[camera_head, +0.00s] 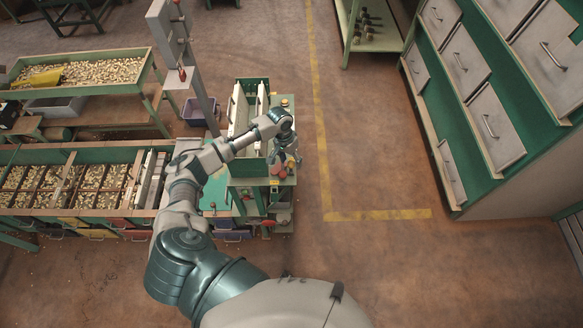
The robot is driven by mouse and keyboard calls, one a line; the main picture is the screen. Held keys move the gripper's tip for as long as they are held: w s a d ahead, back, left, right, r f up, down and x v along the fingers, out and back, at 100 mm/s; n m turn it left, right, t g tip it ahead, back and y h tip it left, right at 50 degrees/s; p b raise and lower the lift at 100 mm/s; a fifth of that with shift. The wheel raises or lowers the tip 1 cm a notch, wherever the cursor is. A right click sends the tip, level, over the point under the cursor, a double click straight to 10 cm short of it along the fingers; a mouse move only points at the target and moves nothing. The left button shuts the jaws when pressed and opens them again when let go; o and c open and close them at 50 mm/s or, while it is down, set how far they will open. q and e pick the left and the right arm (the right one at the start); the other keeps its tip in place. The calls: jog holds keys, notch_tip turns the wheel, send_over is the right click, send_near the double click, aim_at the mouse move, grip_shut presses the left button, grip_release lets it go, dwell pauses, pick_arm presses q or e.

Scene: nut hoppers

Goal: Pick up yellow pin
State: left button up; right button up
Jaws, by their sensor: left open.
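My left gripper (286,160) is open and hangs above the right end of the green workstation (248,182), near its outer edge. Small red and orange pieces (279,171) lie on the workstation top just under and beside the fingers. A small orange-yellow piece (285,102) shows at the far right corner of the station, beyond the gripper. I cannot make out which small piece is the yellow pin; it may be hidden by the gripper or too small to tell. My right gripper is out of view.
A hopper with compartments of nuts (68,212) adjoins the station on the left. A tall grey post (190,75) and a pale-walled green trough (236,112) stand behind the wrist. Drawer cabinets (470,110) stand at right. The floor between is clear, with yellow lines (375,214).

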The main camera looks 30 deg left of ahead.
aim_at(291, 172)
pick_arm(q)
notch_tip(291, 172, down, 3)
jog(key=shift+a+r, duration=0.1)
jog(key=shift+r, duration=0.1)
jog(key=shift+d+r, duration=0.15)
jog(key=shift+d, duration=0.2)
grip_shut()
